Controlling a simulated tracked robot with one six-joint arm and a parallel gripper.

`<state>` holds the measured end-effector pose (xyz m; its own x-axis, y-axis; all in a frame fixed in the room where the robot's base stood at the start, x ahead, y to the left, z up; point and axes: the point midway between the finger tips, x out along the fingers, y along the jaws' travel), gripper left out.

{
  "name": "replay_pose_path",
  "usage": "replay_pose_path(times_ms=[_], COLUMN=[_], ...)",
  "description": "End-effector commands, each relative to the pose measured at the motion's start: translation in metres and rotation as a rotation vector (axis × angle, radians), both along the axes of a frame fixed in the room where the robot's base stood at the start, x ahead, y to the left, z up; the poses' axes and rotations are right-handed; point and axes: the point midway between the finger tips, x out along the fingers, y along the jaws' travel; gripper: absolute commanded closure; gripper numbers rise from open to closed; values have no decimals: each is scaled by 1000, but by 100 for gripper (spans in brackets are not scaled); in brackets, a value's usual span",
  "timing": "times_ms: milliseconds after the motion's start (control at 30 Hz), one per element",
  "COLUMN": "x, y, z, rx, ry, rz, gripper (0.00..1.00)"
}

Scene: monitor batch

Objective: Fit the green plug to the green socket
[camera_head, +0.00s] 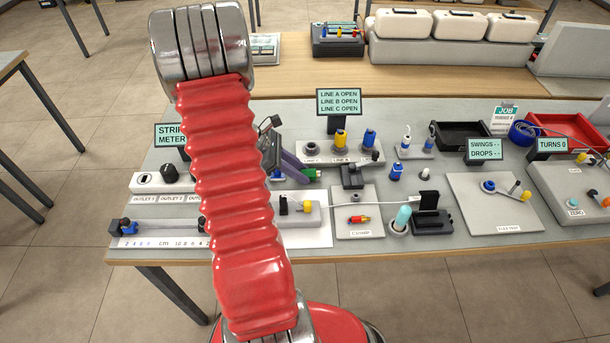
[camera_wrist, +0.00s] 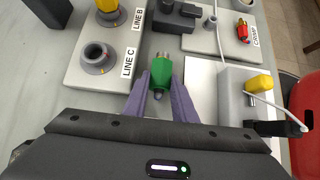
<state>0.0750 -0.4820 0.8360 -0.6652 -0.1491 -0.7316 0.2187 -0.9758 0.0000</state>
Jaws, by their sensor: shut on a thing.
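The green plug (camera_wrist: 160,76) is between the purple fingers of my gripper (camera_wrist: 158,92), which is shut on it. Its metal prongs point away from the gripper, toward a black block. In the head view the green plug (camera_head: 310,174) hangs low over the table, right of my gripper (camera_head: 297,164). The empty LINE C socket (camera_wrist: 98,56) is a grey ring with a dark hole on a pale plate, to the left of the plug and apart from it. Its colour looks grey, not clearly green.
A yellow plug (camera_head: 341,138) stands at LINE B and a blue plug (camera_head: 369,138) beside it. The black block (camera_head: 352,177) stands just right of the gripper. A plate with a yellow-ended part (camera_wrist: 258,83) and a white cable lies to the right. A sign (camera_head: 339,102) reads all lines open.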

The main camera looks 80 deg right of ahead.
Motion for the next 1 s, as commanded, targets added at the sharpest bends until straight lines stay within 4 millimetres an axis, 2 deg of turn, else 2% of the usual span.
replay_pose_path(times_ms=[1000], x=[0], y=[0], z=[8], rx=[-1], ry=[0], rz=[0], gripper=[99])
